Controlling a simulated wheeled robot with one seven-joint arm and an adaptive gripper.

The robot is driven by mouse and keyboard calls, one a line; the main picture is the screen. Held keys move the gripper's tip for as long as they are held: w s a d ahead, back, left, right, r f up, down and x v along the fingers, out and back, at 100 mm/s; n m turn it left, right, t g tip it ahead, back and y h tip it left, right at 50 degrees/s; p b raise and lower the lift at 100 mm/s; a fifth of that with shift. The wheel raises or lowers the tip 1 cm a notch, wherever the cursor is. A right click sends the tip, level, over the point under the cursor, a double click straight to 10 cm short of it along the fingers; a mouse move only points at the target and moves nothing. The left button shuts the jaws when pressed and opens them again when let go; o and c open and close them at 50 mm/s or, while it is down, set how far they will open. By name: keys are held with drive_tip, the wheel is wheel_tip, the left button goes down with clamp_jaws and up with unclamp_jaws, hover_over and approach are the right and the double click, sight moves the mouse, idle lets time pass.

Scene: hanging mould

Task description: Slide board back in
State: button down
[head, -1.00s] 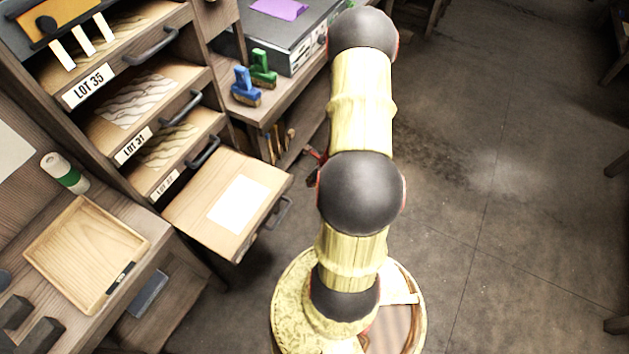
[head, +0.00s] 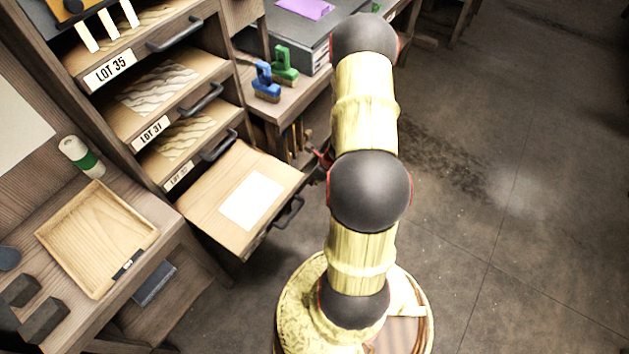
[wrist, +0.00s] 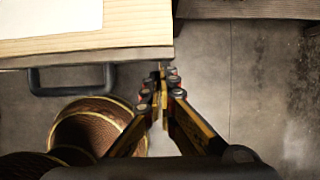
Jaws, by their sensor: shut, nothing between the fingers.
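The pulled-out board (head: 210,205) is the lowest one in the rack. It sticks out toward the front, with a white sheet (head: 251,200) on top and a dark handle (head: 289,212) on its front edge. In the wrist view the board (wrist: 130,42) fills the upper left, and its handle (wrist: 72,80) hangs at its front edge. My gripper (wrist: 162,70) is shut and empty, its fingertips close to the right end of the board's front edge. I cannot tell whether they touch it. In the head view my arm hides most of the gripper.
Boards labelled LOT 35 (head: 113,68) and LOT 31 (head: 150,133) sit above in the rack. A wooden tray (head: 50,237) lies on the bench at left. Blue (head: 265,82) and green (head: 284,66) brushes stand on a side bench. The floor at right (head: 500,200) is clear.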

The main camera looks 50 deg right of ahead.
sight(273, 161)
drive_tip(key=w+p, duration=0.2)
drive_tip(key=w, duration=0.3)
drive_tip(key=w+a+p, duration=0.1)
drive_tip(key=w+p, duration=0.1)
drive_tip(key=w, duration=0.4)
drive_tip(key=w+p, duration=0.2)
drive_tip(key=w, duration=0.3)
drive_tip(key=shift+w+a+r, duration=0.15)
drive_tip(key=shift+w+a, duration=0.05)
drive_tip(key=shift+w, duration=0.1)
drive_tip(key=shift+w+p, duration=0.55)
drive_tip(key=shift+w, duration=0.35)
drive_tip(key=shift+s+f, duration=0.1)
drive_tip(key=shift+f, duration=0.1)
